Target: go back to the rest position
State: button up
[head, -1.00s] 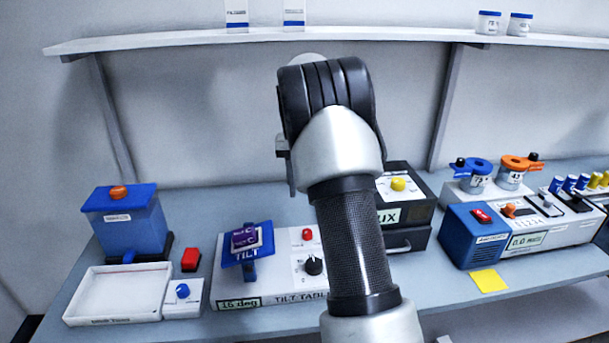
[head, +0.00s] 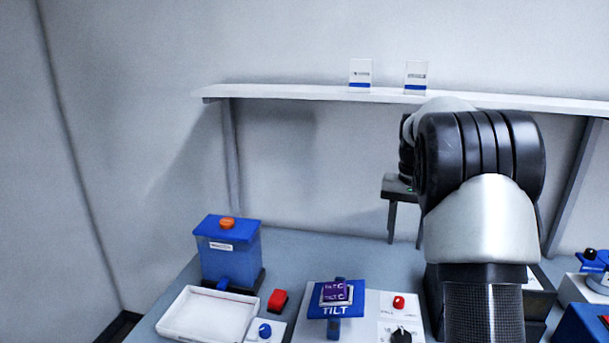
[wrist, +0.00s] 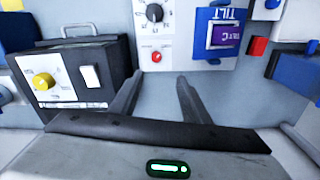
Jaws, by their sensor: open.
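My gripper (head: 405,240) is open and empty, raised above the bench with its fingers pointing down. In the wrist view its two fingers (wrist: 157,80) stand apart with only bench surface between them. A tilt table (head: 378,307) with a dial and a red button stands on the bench below. A purple square piece (head: 335,291) lies on its blue tilting plate, and this piece also shows in the wrist view (wrist: 224,36). My arm covers much of the right side of the head view.
A blue box (head: 228,255) with an orange knob and a white tray (head: 172,331) stand at the left. A dark box with a yellow knob (wrist: 43,81) shows in the wrist view. A shelf (head: 300,94) with two small cards runs along the wall. The air around the gripper looks clear.

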jog(key=s+a+r+n+t+p, duration=0.1)
jog(key=s+a+r+t, duration=0.1)
jog(key=s+a+r, duration=0.45)
jog(key=s+a+r+n+t+p, duration=0.1)
jog(key=s+a+r+n+p, duration=0.15)
jog(key=s+r, duration=0.55)
jog(key=s+a+f+n+t, duration=0.1)
jog(key=s+a+f, duration=0.1)
jog(key=s, duration=0.6)
jog(key=s+a+f+n+t, duration=0.1)
jog(key=s+a, duration=0.3)
jog(key=s, duration=0.4)
jog(key=shift+f+p, duration=0.35)
jog(key=shift+f, duration=0.05)
